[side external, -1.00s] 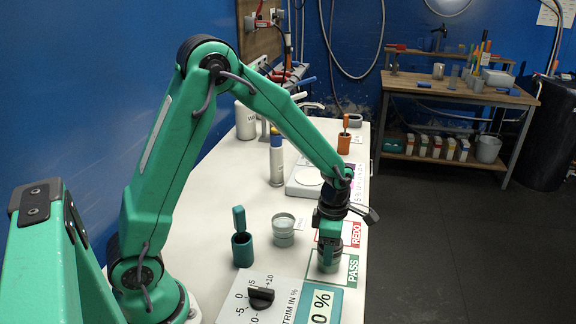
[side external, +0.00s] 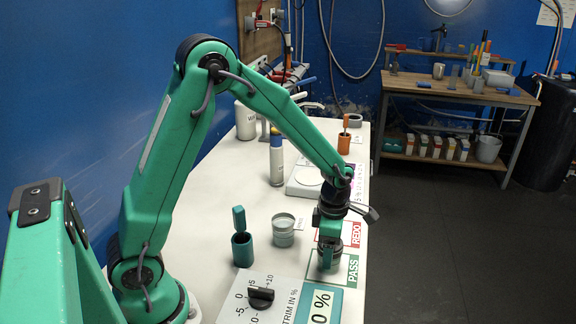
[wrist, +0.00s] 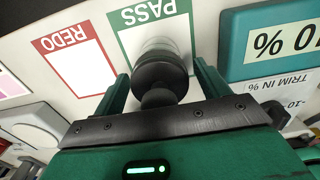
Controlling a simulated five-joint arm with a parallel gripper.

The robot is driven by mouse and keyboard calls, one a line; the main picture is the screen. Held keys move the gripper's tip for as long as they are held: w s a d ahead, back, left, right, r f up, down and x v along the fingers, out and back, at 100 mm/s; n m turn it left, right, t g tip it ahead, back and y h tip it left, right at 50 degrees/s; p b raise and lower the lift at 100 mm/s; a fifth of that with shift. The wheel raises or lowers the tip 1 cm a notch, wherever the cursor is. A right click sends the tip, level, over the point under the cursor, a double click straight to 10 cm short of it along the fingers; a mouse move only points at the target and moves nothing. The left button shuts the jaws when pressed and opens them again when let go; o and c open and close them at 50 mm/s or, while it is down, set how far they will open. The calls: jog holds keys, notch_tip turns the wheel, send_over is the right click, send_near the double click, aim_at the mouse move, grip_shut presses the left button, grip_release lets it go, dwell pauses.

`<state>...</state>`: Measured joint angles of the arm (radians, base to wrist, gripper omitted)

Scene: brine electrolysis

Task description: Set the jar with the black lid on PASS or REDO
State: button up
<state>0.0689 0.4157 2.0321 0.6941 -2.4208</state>
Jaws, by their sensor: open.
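The jar with the black lid (wrist: 160,68) stands on the PASS field (wrist: 124,38), close to the middle of its white area, in the wrist view. Its black lid and knob face my camera and hide most of the clear body. In the side view the jar (side external: 336,262) shows partly behind a finger, low over the green-framed PASS field (side external: 352,270). My gripper (side external: 328,256) is open, with its green fingers on either side of the jar. The red-framed REDO field (wrist: 78,68) is empty, beside PASS.
A trim panel with a black knob (side external: 260,298) lies in front of PASS. A teal open-lidded container (side external: 242,248) and a pale greenish jar (side external: 283,232) stand to the left. A scale (side external: 304,182) and a blue-capped bottle (side external: 276,160) stand farther back.

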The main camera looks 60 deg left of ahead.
notch_tip(320, 180, up, 12)
jog(key=shift+f, duration=0.1)
dwell(0.5)
dwell(0.5)
jog(key=shift+s+a+r+m, duration=0.1)
jog(key=shift+s+r+m, duration=0.3)
jog(key=shift+r+m, duration=0.15)
jog(key=s+a+r+m+t, duration=0.1)
jog(key=s+r+m+t, duration=0.1)
jog(key=s+m, duration=0.6)
jog(key=s+a+r+m+t, duration=0.1)
jog(key=s+r+m+t, duration=0.2)
jog(key=s+m, duration=0.6)
notch_tip(320, 180, up, 2)
jog(key=m, duration=0.9)
jog(key=shift+a+r+t, duration=0.25)
jog(key=shift+a+t, duration=0.05)
